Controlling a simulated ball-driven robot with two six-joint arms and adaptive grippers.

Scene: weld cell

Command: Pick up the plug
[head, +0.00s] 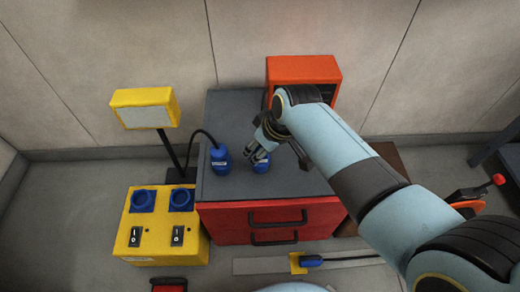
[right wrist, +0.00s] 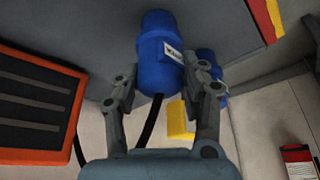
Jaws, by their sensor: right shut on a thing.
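A blue plug (head: 262,167) with a white label stands on the grey top of a red cabinet. My right gripper (head: 258,156) reaches down over it and partly hides it. In the right wrist view this plug (right wrist: 160,58) sits between the two fingers of my right gripper (right wrist: 165,82), which is shut on it. A black cable runs from its end. A second blue plug (head: 220,160) stands apart to its left, with a black cable arching up from it; it is partly hidden behind a finger in the right wrist view (right wrist: 212,62). My left gripper is not in view.
The cabinet top (head: 230,110) has free room behind the plugs. An orange machine (head: 305,68) stands at the back. A yellow box (head: 160,245) with two blue sockets stands left, below a yellow-framed panel (head: 145,108) on a post. A clamp with a red knob (head: 498,179) is at right.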

